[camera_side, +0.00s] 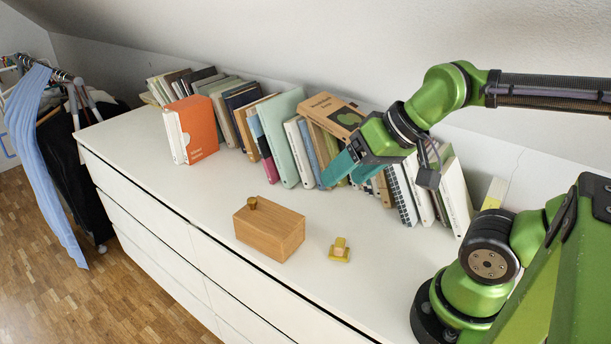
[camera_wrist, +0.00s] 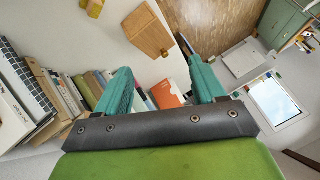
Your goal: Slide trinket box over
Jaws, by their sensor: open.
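The trinket box (camera_side: 270,231) is a wooden box with a small round brass-coloured knob (camera_side: 252,203) on it. It sits near the front edge of the white dresser top. In the wrist view the box (camera_wrist: 148,30) shows at the top, beyond the fingers. My gripper (camera_side: 345,172) has teal fingers and hangs over the row of books, behind and to the right of the box, apart from it. In the wrist view my gripper (camera_wrist: 163,85) has its fingers spread, with nothing held between them.
A small yellow and wooden piece (camera_side: 340,250) lies right of the box. Leaning books (camera_side: 287,137) line the wall behind, with an orange-cased set (camera_side: 198,130) at left. The white dresser top (camera_side: 140,150) is clear left of the box. Clothes (camera_side: 45,140) hang at far left.

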